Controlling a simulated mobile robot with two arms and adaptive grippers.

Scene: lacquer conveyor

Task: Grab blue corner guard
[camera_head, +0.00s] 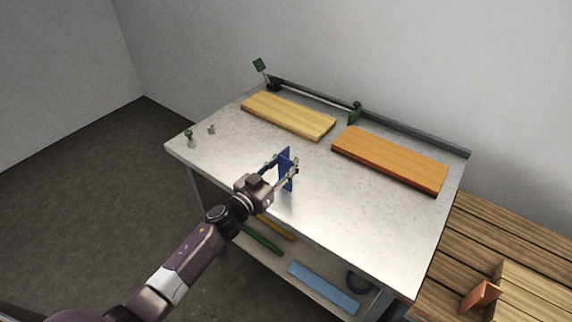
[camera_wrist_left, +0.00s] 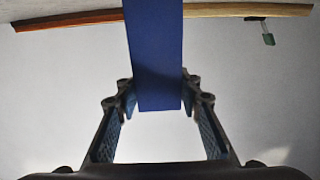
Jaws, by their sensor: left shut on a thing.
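The blue corner guard (camera_head: 286,166) is at the front part of the pale speckled table, standing upright between the fingers of my left gripper (camera_head: 282,166). In the left wrist view the blue guard (camera_wrist_left: 156,60) runs down from the top edge between the two fingers of the left gripper (camera_wrist_left: 157,92), which are shut on it. Whether its lower edge touches the table I cannot tell. My right gripper is not in view.
A yellow board (camera_head: 288,115) and an orange board (camera_head: 389,158) lie at the back of the table (camera_head: 355,230). A wooden pallet (camera_head: 455,245) with an orange corner piece (camera_head: 480,297) stands at right.

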